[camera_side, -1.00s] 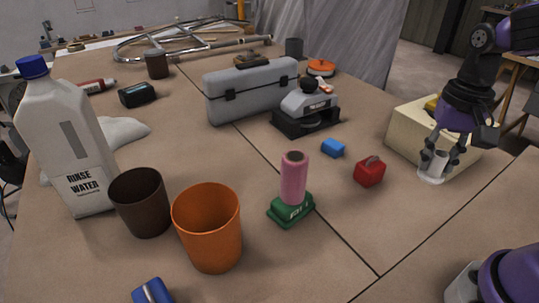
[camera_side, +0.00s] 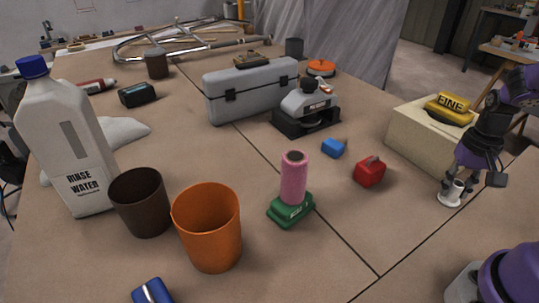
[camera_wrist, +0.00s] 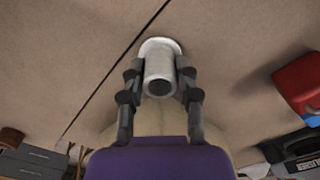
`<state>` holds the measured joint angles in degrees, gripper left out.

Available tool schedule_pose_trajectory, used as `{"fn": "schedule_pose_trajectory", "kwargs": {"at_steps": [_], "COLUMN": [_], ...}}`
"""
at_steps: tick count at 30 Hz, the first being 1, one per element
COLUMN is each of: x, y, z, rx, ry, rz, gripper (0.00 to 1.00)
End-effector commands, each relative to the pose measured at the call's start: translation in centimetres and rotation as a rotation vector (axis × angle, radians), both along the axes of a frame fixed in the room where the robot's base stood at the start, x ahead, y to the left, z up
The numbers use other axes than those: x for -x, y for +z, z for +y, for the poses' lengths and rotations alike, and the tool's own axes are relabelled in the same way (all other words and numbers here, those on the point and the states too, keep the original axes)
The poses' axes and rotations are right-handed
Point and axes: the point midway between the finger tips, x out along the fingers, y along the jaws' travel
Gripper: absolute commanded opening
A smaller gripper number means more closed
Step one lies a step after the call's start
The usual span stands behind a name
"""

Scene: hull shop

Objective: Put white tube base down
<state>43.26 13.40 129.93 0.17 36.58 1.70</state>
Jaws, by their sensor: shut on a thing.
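The white tube (camera_side: 453,193) is a short hollow cylinder with a wide flange at its lower end. My gripper (camera_side: 460,184) is shut on its upper part. In the side view the tube is near upright at the right of the table, flange downward. In the wrist view the tube (camera_wrist: 159,75) sits between the fingers of my gripper (camera_wrist: 159,82), its open end towards the camera and its flange on the far side. I cannot tell whether the flange touches the table.
A cream box (camera_side: 425,137) with a yellow block marked FINE (camera_side: 448,105) on it stands just behind the tube. A red block (camera_side: 370,172) and a blue block (camera_side: 334,148) lie to the left. Bare table lies in front of the tube.

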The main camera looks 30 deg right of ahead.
Motion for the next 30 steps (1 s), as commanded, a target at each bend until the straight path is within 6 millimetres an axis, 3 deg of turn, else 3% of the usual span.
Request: {"fn": "schedule_pose_trajectory", "kwargs": {"at_steps": [7,8,9,10,23,30], "x": [0.0,0.0,0.0,0.0,-0.1,-0.1], "y": [-0.3,-0.3,-0.3,-0.3,0.4,5.1], "z": [0.0,0.0,0.0,0.0,0.0,-0.1], "rx": [-0.001,0.000,0.000,0.000,0.002,0.006], "ry": [0.000,0.000,0.000,0.000,0.000,0.000], "rz": [0.001,0.000,0.000,0.000,-0.002,-0.006], "gripper": [0.00,0.41,0.61,0.65,0.65,0.65]}}
